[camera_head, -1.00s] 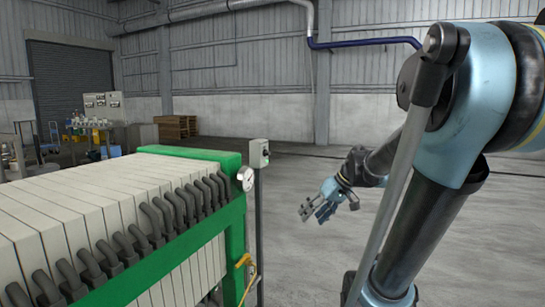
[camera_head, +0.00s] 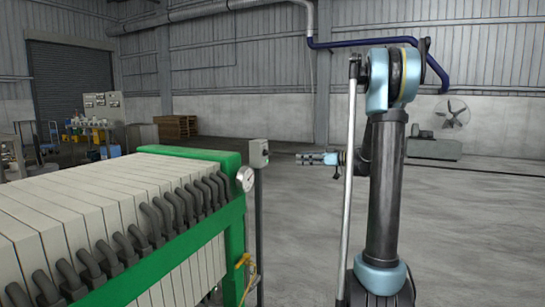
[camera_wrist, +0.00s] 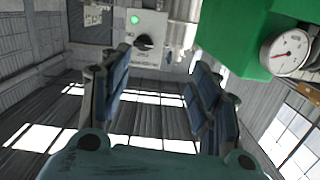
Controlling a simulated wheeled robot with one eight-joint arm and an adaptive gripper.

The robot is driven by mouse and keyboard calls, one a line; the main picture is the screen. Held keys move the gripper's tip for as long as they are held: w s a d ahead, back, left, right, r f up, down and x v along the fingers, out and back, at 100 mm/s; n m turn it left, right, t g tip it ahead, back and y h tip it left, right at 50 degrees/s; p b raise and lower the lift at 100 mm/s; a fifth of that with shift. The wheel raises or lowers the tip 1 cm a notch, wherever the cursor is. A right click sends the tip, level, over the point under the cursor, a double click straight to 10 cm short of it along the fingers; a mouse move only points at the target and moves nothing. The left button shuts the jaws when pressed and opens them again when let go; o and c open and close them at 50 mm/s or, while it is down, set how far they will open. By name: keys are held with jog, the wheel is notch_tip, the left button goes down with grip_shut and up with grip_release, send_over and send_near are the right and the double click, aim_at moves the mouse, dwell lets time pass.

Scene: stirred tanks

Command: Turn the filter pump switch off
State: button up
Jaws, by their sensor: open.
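The switch box (camera_head: 259,153) is a small grey box on a thin post by the near right corner of the green filter press. In the wrist view the switch box (camera_wrist: 158,22) has a lit green lamp (camera_wrist: 134,19) and a black rotary knob (camera_wrist: 145,42). My gripper (camera_head: 300,159) is right of the box in the head view, pointing left at about its height, apart from it. In the wrist view my gripper (camera_wrist: 158,62) is open and empty, with the knob ahead of the gap, nearer the left finger. The knob is too small to read in the head view.
The green press frame (camera_head: 190,153) with pale plates and black hoses fills the lower left. A round gauge (camera_head: 246,178) sits beside the box post; it also shows in the wrist view (camera_wrist: 285,52). Yellow valve handle (camera_head: 243,261) is below.

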jog(key=w+d+y, duration=0.1)
jog(key=w, duration=0.2)
send_near(271, 152)
jog(key=shift+n+t, duration=0.4)
jog(key=x, duration=0.6)
jog(key=s+x, duration=0.1)
jog(key=x, duration=0.2)
jog(key=shift+a+f, duration=0.15)
jog(key=shift+a, duration=0.1)
jog(key=shift+w, duration=0.1)
jog(key=c, duration=1.1)
